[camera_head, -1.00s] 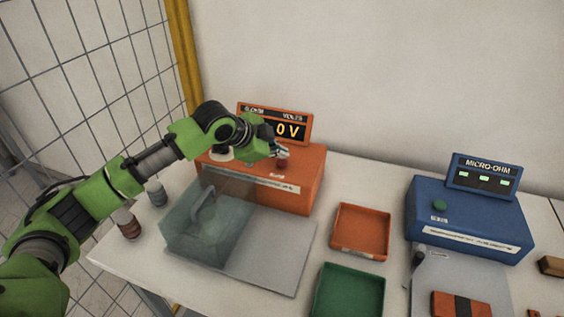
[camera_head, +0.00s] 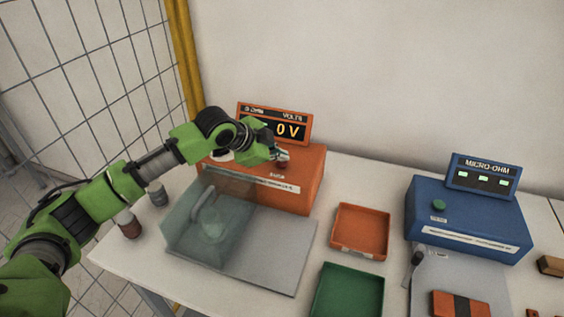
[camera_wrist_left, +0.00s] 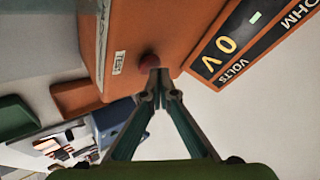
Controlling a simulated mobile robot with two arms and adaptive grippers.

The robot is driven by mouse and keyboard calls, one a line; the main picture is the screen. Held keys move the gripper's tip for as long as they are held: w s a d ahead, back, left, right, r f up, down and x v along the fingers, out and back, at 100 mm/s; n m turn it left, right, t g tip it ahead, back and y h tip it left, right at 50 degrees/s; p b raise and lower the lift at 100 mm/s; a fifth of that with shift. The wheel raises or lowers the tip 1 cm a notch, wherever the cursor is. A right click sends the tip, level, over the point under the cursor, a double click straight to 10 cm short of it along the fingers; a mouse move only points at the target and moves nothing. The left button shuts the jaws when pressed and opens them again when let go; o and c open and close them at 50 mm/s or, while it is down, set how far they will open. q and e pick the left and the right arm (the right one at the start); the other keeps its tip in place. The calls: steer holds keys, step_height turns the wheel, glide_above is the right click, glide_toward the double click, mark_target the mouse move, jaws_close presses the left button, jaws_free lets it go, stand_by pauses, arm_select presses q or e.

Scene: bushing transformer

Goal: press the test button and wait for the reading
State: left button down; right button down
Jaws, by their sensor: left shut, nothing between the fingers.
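The orange tester (camera_head: 300,193) stands at the back left of the table, with a display (camera_head: 288,130) on top reading 0 V. Its red test button (camera_head: 282,165) is on the top face, partly hidden by my left gripper (camera_head: 283,155). In the left wrist view, the red button (camera_wrist_left: 149,61) sits beside a TEST label (camera_wrist_left: 118,63). My left gripper (camera_wrist_left: 155,74) is shut and empty, its fingertips right at the button, touching or nearly so. I cannot tell whether the button is pushed in. The display (camera_wrist_left: 228,44) also shows 0 V there. My right gripper is not in view.
A clear cover (camera_head: 190,240) stands on a grey plate (camera_head: 275,265) before the tester. An orange tray (camera_head: 361,255), a green tray (camera_head: 322,300) and a blue micro-ohm tester (camera_head: 460,245) lie to the right. Two small bottles stand at the left edge; wire fencing is behind them.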

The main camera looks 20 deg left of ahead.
mark_target(280, 164)
arm_select(q)
steer(key=shift+f, duration=0.5)
stand_by(0.4)
steer(key=shift+r, duration=0.15)
steer(key=shift+r+p, duration=0.85)
steer(key=shift+p, duration=0.3)
step_height(280, 164, up, 5)
steer(key=p, duration=0.5)
steer(key=shift+f, duration=0.1)
